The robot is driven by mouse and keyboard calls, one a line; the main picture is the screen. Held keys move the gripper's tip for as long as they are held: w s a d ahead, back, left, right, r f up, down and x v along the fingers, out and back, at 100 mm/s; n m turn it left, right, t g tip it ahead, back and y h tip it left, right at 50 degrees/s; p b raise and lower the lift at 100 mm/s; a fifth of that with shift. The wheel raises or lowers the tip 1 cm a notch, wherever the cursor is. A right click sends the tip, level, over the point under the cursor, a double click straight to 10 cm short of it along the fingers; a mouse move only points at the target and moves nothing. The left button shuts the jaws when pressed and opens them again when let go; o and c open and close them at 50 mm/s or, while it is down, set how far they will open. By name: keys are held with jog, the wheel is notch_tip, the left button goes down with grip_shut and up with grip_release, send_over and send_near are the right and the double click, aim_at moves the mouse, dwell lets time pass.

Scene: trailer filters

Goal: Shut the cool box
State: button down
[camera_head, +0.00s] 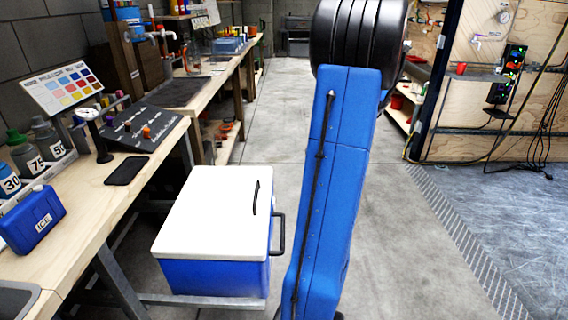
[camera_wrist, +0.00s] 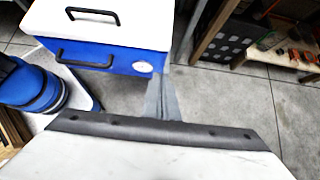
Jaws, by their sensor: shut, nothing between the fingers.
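The cool box (camera_head: 215,278) has a blue body and a white lid (camera_head: 210,215). It stands on a low metal frame beside the workbench. The lid lies flat on the body, with no gap that I can make out. A dark handle (camera_head: 256,198) is on the lid and another is on the side facing my arm. In the wrist view the cool box (camera_wrist: 110,60) is at the upper left, with a white round gauge on its front. My gripper (camera_wrist: 165,80) is shut and empty, apart from the box and to the right of its front handle. The head view does not show my gripper.
The workbench (camera_head: 85,240) on the left carries a blue ice jug (camera_head: 33,220), numbered bottles, a dark phone-like slab (camera_head: 126,171) and a sloped panel. My blue arm blocks part of the middle. Open concrete floor (camera_head: 290,105) lies behind the box.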

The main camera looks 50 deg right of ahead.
jog(key=w+a+r+x, duration=0.1)
jog(key=r+x, duration=0.1)
jog(key=x, duration=1)
jog(key=shift+w+a+f, duration=0.2)
jog(key=shift+w+a, duration=0.1)
jog(key=shift+w, duration=0.2)
jog(key=w+a, duration=2.6)
jog(key=w, duration=0.5)
jog(key=shift+a, duration=0.2)
